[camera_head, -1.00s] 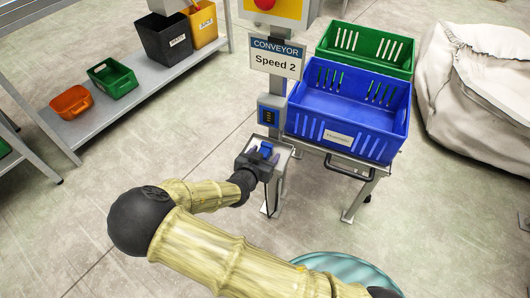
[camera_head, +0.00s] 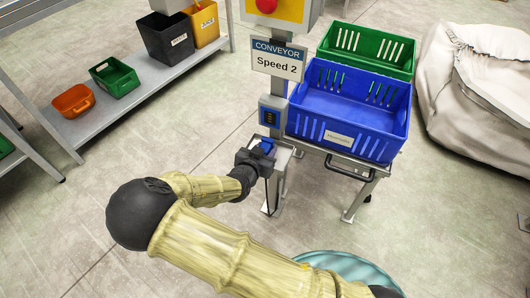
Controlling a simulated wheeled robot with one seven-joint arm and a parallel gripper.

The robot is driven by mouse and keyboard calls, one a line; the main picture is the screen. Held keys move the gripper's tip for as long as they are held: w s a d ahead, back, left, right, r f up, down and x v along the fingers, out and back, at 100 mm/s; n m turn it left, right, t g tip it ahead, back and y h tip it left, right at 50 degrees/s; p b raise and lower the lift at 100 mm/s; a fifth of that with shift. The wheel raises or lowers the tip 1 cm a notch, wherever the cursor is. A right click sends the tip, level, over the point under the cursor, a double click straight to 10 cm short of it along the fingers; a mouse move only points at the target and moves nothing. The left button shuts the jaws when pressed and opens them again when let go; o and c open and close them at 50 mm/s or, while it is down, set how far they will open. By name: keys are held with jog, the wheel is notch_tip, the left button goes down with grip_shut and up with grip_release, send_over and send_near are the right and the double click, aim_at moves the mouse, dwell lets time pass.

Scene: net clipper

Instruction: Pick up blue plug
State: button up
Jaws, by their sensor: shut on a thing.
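The blue plug (camera_head: 267,146) shows as a small blue shape at the small metal stand below the conveyor sign. My gripper (camera_head: 262,154) is at the plug, with its dark jaws shut on it. The jaws cover much of the plug. I cannot tell whether the plug touches the stand. A dark cable hangs down just below the gripper.
A blue crate (camera_head: 355,142) on a metal cart stands right of the gripper, with a green crate (camera_head: 400,50) behind it. The post carries the "Speed 2" sign (camera_head: 278,62) and a grey-blue box (camera_head: 271,116). A shelf (camera_head: 130,97) with bins stands left. Open floor lies between.

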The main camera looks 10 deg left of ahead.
jog(key=s+a+p, duration=0.3)
jog(key=s, duration=1.4)
jog(key=shift+s+r, duration=0.4)
jog(key=shift+d, duration=0.1)
